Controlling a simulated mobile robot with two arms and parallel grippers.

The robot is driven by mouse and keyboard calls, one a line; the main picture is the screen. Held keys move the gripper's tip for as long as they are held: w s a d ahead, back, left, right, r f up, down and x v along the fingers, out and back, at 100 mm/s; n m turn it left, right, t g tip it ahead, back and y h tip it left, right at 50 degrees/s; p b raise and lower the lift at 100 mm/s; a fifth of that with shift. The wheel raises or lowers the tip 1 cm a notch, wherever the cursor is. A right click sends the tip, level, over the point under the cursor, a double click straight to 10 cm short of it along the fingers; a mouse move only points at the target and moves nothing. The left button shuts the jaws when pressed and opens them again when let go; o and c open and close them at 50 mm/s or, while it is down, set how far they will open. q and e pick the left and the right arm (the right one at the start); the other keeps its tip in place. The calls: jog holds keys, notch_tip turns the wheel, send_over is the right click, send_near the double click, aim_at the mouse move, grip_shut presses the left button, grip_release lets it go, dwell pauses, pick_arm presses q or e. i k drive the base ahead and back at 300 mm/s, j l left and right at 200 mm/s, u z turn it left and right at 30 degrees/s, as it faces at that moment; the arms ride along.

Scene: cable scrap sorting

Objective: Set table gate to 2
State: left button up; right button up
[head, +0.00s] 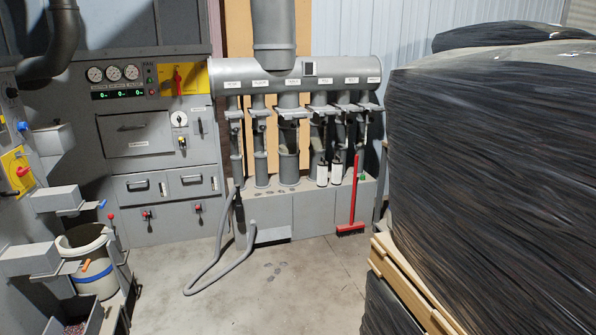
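A grey horizontal duct manifold (345,70) stands against the back wall, with several labelled vertical pipes dropping from it. The labels are too small to read surely; the one on the wide third pipe from the left (289,165) may read "TABLE" (293,82). Each pipe has a gate-like fitting below the manifold, and the third pipe's fitting (289,112) shows from the front. Its setting and any numbers cannot be made out from here. Neither of my grippers is in view.
A grey control cabinet (130,130) with gauges stands left of the pipes. A grey hose (225,265) lies on the floor before them. A red broom (354,195) leans at the right pipes. Black-wrapped pallets (490,150) fill the right.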

aim_at(297, 115)
jog(key=i+j+u, duration=0.1)
jog(key=i+u, duration=0.15)
jog(key=i, duration=0.8)
jog(key=i+l+u, duration=0.15)
jog(key=i+u, duration=0.15)
jog(key=i, duration=0.75)
